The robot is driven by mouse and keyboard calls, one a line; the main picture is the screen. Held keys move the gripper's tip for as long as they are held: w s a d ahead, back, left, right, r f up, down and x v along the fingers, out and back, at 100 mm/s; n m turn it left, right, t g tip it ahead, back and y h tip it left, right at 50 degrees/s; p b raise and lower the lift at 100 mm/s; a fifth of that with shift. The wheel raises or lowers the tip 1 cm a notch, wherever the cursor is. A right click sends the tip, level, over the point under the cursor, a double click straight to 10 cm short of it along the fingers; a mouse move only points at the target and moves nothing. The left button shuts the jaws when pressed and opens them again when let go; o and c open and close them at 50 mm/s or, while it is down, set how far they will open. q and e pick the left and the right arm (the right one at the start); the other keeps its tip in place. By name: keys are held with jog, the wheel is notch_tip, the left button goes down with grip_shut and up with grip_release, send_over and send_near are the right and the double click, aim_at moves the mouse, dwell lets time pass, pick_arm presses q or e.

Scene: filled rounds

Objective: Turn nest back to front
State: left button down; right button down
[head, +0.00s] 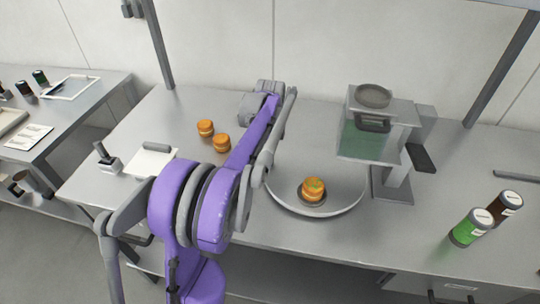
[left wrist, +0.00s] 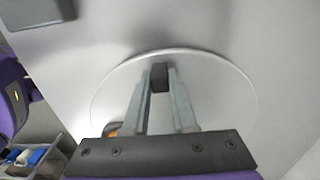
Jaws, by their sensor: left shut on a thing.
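The round turntable (head: 345,203) is a pale grey disc on the bench; it also shows in the left wrist view (left wrist: 225,75). A dark nest (head: 313,203) lies on its front part and holds an orange round (head: 313,188) with a greenish patch on top. My left gripper (left wrist: 160,82) is shut on a small dark peg (left wrist: 160,73) at the disc, near its rim in the left wrist view. In that view a bit of orange (left wrist: 114,129) shows left of the fingers. In the head view my arm hides the gripper and the disc's left side. My right gripper is not in view.
A grey press-like stand (head: 395,165) with a greenish clear panel stands right of the disc. Two orange rounds (head: 205,128) (head: 222,143) sit at left, near a white sheet (head: 150,162).

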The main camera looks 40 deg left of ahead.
pick_arm(q)
jog(key=shift+w+a+r, duration=0.1)
dwell(0.3)
jog(key=c, duration=0.7)
grip_release()
jog(key=shift+w, duration=0.1)
notch_tip(320, 180, up, 11)
jog(key=shift+f+p, duration=0.15)
jog(key=shift+p, duration=0.2)
jog(key=s+d+f+n+t, duration=0.1)
jog(key=s+d+f+n, duration=0.15)
jog(key=d, duration=0.55)
jog(key=s+d+f+n+t, duration=0.2)
jog(key=s+d+n, duration=0.15)
jog(key=d, duration=0.55)
jog(key=s+d+f+n+t, duration=0.1)
jog(key=s+d+f+n, duration=0.1)
jog(key=s+d+f, duration=0.1)
jog(key=s+d+f+n, duration=0.2)
jog(key=s+d+f, duration=0.1)
jog(key=s, duration=0.1)
jog(key=s+d+f+n+t, duration=0.1)
jog(key=s+d+f, duration=0.2)
jog(key=s, duration=0.1)
jog(key=shift+s+d+f+n+t, duration=0.3)
jog(key=shift+d+f+n, duration=0.05)
jog(key=shift+d+n, duration=0.05)
